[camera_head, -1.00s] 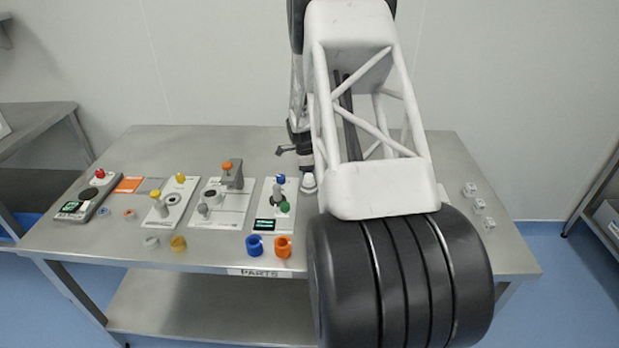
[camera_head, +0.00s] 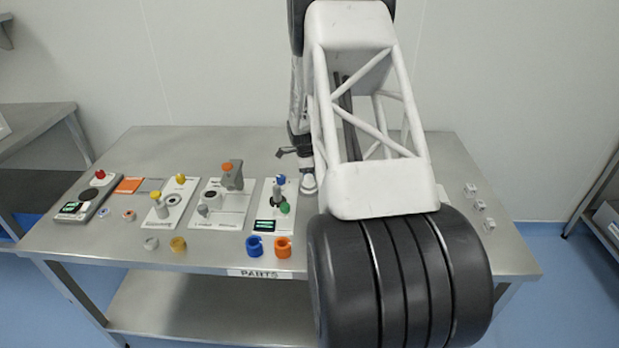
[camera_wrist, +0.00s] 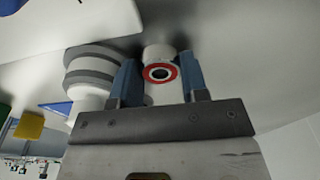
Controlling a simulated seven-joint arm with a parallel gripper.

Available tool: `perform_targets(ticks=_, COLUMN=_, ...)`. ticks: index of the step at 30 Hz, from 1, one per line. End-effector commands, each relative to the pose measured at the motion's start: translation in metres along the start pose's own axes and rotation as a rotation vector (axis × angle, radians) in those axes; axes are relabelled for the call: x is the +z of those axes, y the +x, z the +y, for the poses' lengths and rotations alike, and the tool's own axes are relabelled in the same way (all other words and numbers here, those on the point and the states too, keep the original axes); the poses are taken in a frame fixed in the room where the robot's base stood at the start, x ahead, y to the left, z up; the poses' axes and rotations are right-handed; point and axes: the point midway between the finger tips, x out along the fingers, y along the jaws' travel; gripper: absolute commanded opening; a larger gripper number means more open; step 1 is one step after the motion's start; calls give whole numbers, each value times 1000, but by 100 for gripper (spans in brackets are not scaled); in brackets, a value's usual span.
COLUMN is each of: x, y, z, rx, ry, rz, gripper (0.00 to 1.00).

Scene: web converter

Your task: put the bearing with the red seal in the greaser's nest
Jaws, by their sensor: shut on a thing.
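In the wrist view my gripper (camera_wrist: 160,80) has its two blue fingers shut on a white round part with a red ring around a dark bore. This is the bearing with the red seal (camera_wrist: 148,74), and its red face is turned to the camera. In the head view the forearm hides most of my wrist, and the held bearing cannot be made out. Several white station plates stand on the table: one with a yellow-capped cylinder (camera_head: 156,205), one with an orange-topped grey post (camera_head: 232,178), one with a green display (camera_head: 265,226). I cannot tell which is the greaser.
Two small rings lie left of the plates, one bluish (camera_head: 103,212) and one reddish (camera_head: 129,215). A blue holder (camera_head: 255,246) and an orange holder (camera_head: 283,247) stand at the front edge. Small white blocks (camera_head: 478,205) lie at the right. The table's (camera_head: 185,143) back left is clear.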

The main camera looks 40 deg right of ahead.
Motion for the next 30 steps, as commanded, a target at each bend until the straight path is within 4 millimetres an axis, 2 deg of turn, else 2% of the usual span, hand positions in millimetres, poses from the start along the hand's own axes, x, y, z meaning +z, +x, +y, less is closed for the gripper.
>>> perform_targets(ticks=5, x=0, y=-2, z=0, rx=-1, ry=0, rz=0, gripper=12)
perform_targets(ticks=11, x=-2, y=-15, z=0, rx=-1, ry=0, rz=0, gripper=12)
perform_targets(ticks=24, x=-9, y=-77, z=0, rx=-2, ry=0, rz=0, gripper=12)
perform_targets(ticks=30, x=-12, y=-95, z=0, rx=0, ry=0, rz=0, gripper=12)
